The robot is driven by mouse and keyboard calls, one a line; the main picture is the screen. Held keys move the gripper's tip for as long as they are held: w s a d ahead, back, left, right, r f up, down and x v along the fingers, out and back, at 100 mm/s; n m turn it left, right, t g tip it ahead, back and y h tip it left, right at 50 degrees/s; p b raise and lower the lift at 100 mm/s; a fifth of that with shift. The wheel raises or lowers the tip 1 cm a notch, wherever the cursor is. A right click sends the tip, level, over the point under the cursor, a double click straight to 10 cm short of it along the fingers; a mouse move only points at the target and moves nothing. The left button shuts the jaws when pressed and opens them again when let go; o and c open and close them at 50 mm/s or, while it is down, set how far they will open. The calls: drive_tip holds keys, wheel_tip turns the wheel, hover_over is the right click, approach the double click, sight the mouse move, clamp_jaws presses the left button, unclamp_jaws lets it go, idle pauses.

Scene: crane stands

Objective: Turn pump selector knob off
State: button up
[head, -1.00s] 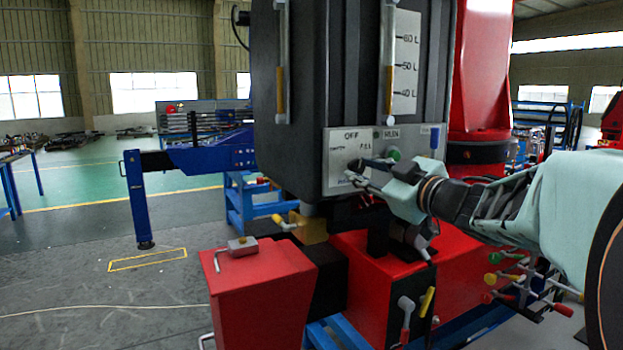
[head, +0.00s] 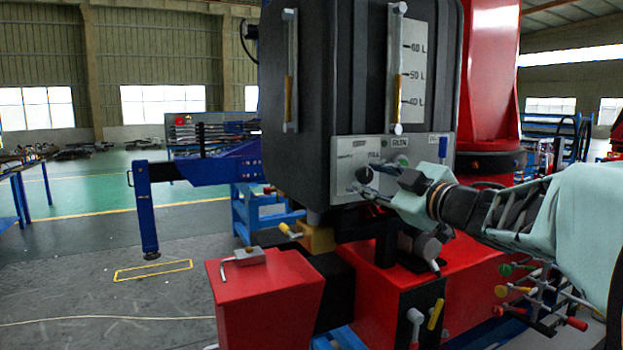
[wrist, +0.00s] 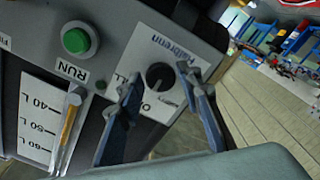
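The black round selector knob (wrist: 160,76) sits on a white label plate on the grey control panel in the wrist view. The label lettering beside it appears upside down and is partly covered by the fingers. My gripper (wrist: 163,80) is open, with one dark finger on each side of the knob and a gap showing around it. I cannot tell how far the tips are from the panel. In the head view my gripper (head: 372,181) is in front of the panel (head: 345,190) and hides much of the knob area.
A green button (wrist: 77,41) with a RUN label is near the knob. A litre gauge (head: 414,70) and upright handles are on the black tank (head: 345,60) above. A red box (head: 265,300) and valve levers (head: 435,315) are below. Open floor lies left.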

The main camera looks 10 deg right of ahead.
drive_tip(key=shift+o, duration=0.9)
